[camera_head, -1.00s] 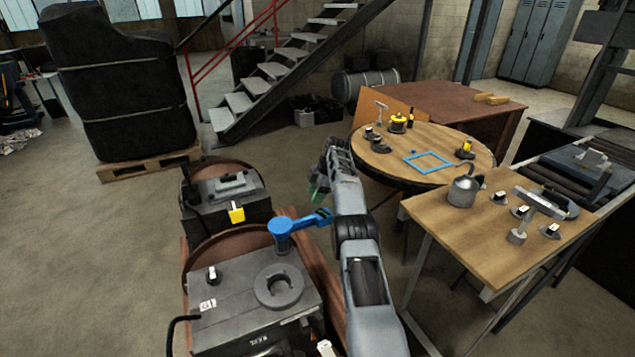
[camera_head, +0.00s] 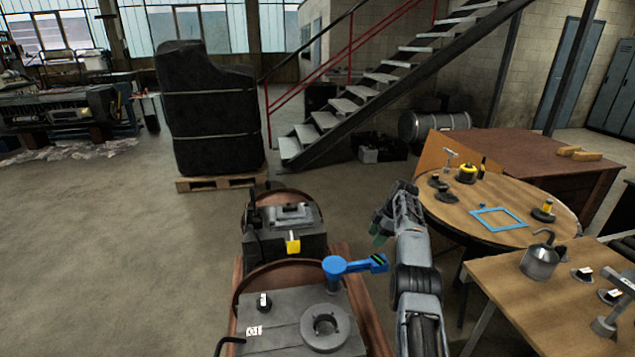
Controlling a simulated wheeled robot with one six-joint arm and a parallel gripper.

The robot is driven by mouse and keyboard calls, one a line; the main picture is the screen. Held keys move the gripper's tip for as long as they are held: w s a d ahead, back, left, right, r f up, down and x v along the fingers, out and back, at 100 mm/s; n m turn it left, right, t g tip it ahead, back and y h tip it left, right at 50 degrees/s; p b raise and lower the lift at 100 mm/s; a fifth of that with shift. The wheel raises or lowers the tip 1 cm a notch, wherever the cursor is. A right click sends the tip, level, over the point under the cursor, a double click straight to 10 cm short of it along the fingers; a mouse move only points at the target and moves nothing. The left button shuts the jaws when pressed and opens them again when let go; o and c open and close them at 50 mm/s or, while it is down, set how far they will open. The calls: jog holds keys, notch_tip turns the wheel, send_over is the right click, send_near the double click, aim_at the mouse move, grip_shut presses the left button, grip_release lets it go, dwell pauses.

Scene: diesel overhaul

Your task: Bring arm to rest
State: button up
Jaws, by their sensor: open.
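My arm stands upright at the lower middle right, with its upper links grey and black. My gripper (camera_head: 383,228) is at its upper end, left of the round table and above the floor. It looks empty, though its fingers are small and dark here. It is clear of the blue tool (camera_head: 345,267) on the engine block, which lies below and to its left.
The engine block (camera_head: 290,318) with a grey ring (camera_head: 325,327) is at the bottom middle. A round table (camera_head: 470,215) with a blue frame (camera_head: 499,219) stands right, a wooden bench (camera_head: 510,290) with an oil can (camera_head: 540,260) nearer. Open floor (camera_head: 110,240) lies left.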

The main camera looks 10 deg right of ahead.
jog(key=f+m, duration=0.4)
jog(key=m, duration=0.1)
jog(key=d+f+m, duration=0.1)
jog(key=f+m, duration=0.1)
jog(key=shift+s+f+m+h, duration=0.1)
jog(key=shift+s+m+h, duration=0.2)
jog(key=shift+h, duration=0.1)
jog(key=s+a+r+m+t+h+p, duration=0.1)
jog(key=s+a+r+m, duration=0.2)
jog(key=s, duration=0.9)
jog(key=s+a+r+m+t+h+p, duration=0.1)
jog(key=s+a+r+m, duration=0.2)
jog(key=s+a+r, duration=0.6)
jog(key=s+a+r+m+h+p, duration=0.1)
jog(key=s+a+r, duration=0.5)
jog(key=s, duration=0.9)
notch_tip(320, 180, up, 2)
jog(key=shift+a+r+m+t+h+p, duration=0.15)
jog(key=shift+m+t+h+p, duration=0.3)
jog(key=shift+m, duration=0.55)
jog(key=shift+a+r, duration=0.15)
jog(key=shift+r, duration=0.15)
jog(key=shift+c, duration=0.2)
jog(key=shift+s+a, duration=0.1)
jog(key=shift+c, duration=0.2)
